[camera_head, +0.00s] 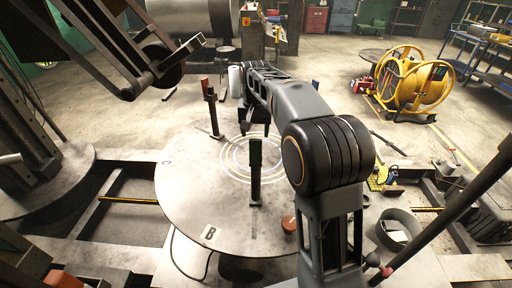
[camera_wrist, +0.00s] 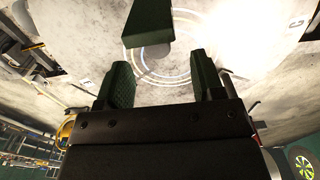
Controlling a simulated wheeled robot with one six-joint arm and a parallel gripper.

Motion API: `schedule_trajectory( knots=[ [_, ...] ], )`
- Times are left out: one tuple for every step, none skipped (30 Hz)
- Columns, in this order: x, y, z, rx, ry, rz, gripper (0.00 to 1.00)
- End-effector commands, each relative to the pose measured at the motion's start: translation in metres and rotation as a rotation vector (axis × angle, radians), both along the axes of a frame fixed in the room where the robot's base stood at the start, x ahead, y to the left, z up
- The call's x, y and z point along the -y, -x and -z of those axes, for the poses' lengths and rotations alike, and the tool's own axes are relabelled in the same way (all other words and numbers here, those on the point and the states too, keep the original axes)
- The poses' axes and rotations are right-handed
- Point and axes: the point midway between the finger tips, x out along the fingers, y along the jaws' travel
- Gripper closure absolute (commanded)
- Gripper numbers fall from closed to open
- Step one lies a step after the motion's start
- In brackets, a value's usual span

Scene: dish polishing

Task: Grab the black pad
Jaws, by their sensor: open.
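The black pad, a dark greenish-black block (camera_head: 255,153), tops an upright black post on the round table (camera_head: 185,190). In the wrist view, a dark block (camera_wrist: 150,20), likely this pad, lies beyond my fingertips at the top, partly cut off by the frame edge. My gripper (camera_wrist: 163,75) is open, its two dark textured fingers apart with bare table showing between them. In the head view my gripper (camera_head: 255,125) hangs behind the pad, over the far part of the table. The fingers do not appear to touch the pad.
A second post with a red block (camera_head: 206,87) stands at the table's far left edge, near a white cylinder (camera_head: 235,81). A reddish-brown round object (camera_head: 289,224) sits near the front right. Dark machinery (camera_head: 120,50) overhangs the left. A yellow reel (camera_head: 412,83) stands beyond.

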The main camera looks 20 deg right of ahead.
Motion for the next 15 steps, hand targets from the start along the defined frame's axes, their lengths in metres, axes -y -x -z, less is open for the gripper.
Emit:
schedule_trajectory(
  knots=[
    [0.001, 0.002, 0.006, -0.004, 0.000, 0.001, 0.38],
    [0.001, 0.002, 0.011, -0.004, 0.000, 0.001, 0.38],
    [0.002, 0.003, 0.016, -0.005, 0.000, 0.001, 0.38],
    [0.002, 0.004, 0.020, -0.004, 0.000, 0.001, 0.38],
    [0.003, 0.004, 0.024, -0.004, 0.000, 0.001, 0.38],
    [0.002, 0.003, 0.030, -0.004, 0.000, 0.000, 0.38],
    [0.002, 0.003, 0.033, -0.004, 0.000, 0.000, 0.38],
    [0.002, 0.003, 0.036, -0.003, 0.000, 0.000, 0.38],
    [0.002, 0.003, 0.039, -0.003, 0.000, 0.000, 0.38],
    [0.002, 0.003, 0.041, -0.003, 0.000, 0.000, 0.38],
    [0.002, 0.003, 0.042, -0.003, 0.000, 0.000, 0.38],
    [0.002, 0.003, 0.044, -0.002, 0.000, 0.000, 0.38],
    [0.002, 0.003, 0.044, -0.002, 0.000, 0.000, 0.38],
    [0.002, 0.003, 0.044, -0.001, 0.000, 0.000, 0.38],
    [0.002, 0.003, 0.045, -0.001, 0.000, 0.000, 0.38]
  ],
)
